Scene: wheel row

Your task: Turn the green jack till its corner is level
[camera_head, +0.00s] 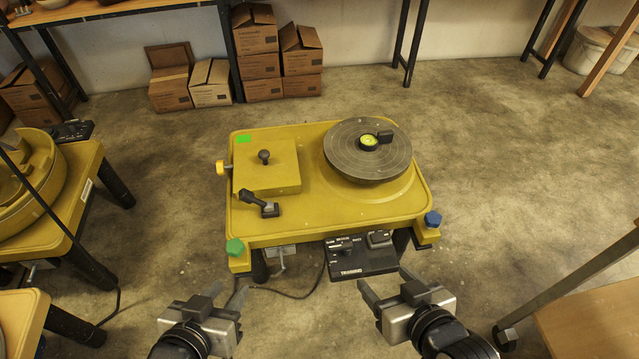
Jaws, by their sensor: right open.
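The green jack (235,247) is a green knob at the near left corner of the yellow wheel table (330,218). A round yellow-green bubble level (369,142) sits on the dark wheel disc (350,165); its bubble is too small to read. My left gripper (228,289) is below the green jack in the view, apart from it, with its fingers spread and nothing between them. My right gripper (388,283) is open and empty, in front of the black control box. Nothing hides the green knob.
A blue jack (432,218) is at the near right corner and an orange one (221,168) at the left. A black control box (361,254) hangs at the front edge. A lever (260,203) stands on the table. Another wheel table (62,240) is at left.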

